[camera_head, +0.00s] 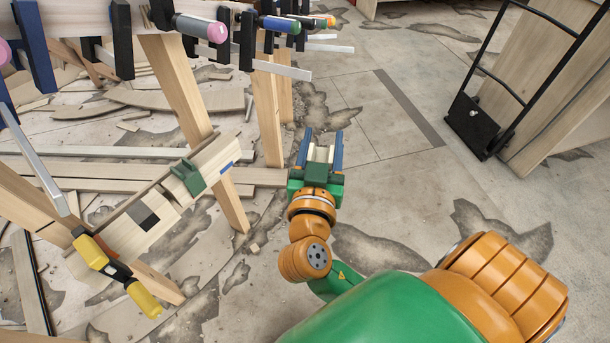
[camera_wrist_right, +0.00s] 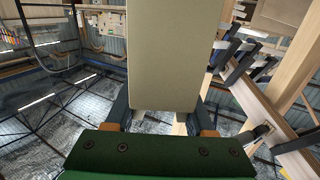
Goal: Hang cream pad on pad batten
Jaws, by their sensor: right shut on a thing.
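My right gripper (camera_head: 320,150) is shut on the cream pad (camera_head: 320,154), which shows as a pale block between its blue fingers. In the right wrist view the cream pad (camera_wrist_right: 176,55) is a large flat beige slab rising between the fingers. What seems to be the pad batten (camera_head: 182,207) is a pale sloping wooden board to the left, bearing dark, grey, green and blue patches or blocks. The gripper is to the right of the batten's upper end, apart from it. My left gripper is not in view.
A yellow-handled clamp (camera_head: 118,275) is at the batten's lower end. Several clamps with coloured handles (camera_head: 205,27) line the upper left. Wooden posts (camera_head: 268,112) and planks stand and lie around. A black hand truck (camera_head: 478,125) stands at right. The floor between is open.

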